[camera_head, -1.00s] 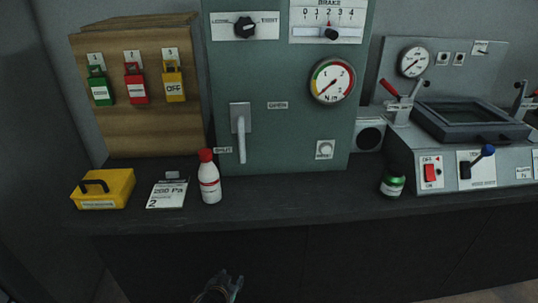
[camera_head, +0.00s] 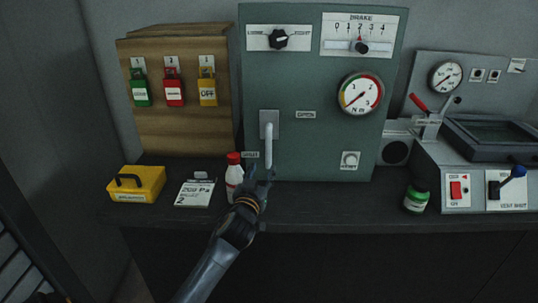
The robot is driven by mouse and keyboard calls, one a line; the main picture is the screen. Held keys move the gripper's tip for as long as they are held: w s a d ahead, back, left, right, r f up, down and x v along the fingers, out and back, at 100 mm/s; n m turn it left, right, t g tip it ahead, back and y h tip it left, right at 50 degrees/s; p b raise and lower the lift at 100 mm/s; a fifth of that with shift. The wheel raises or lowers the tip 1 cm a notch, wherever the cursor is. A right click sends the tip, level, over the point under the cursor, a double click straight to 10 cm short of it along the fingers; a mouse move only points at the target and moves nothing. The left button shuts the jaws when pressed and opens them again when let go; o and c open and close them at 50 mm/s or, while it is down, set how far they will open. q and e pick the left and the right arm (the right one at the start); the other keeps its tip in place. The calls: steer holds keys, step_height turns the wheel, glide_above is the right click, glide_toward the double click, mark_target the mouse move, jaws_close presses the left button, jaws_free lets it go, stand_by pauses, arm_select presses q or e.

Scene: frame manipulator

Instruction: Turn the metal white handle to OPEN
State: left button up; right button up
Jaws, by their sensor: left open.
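The white metal handle (camera_head: 269,143) hangs straight down from its grey plate on the green panel (camera_head: 320,70). Its lower end is by the SHUT label (camera_head: 250,155), and the OPEN label (camera_head: 306,114) is to its right and higher. My left gripper (camera_head: 260,173) is open, just below the handle's lower end in the picture. Whether its fingers touch the handle, I cannot tell. My right gripper is not in view.
A white bottle with a red cap (camera_head: 234,172) stands just left of my left gripper, partly hidden by it. A yellow box (camera_head: 136,184) and a card (camera_head: 195,192) lie further left. A green jar (camera_head: 416,198) stands right; the counter between is clear.

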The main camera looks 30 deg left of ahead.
mark_target(268, 157)
arm_select(q)
steer(key=x, duration=0.9)
steer(key=shift+w+a+f+p, duration=0.1)
steer(key=shift+p, duration=0.25)
steer(key=shift+c, duration=0.2)
jaws_close()
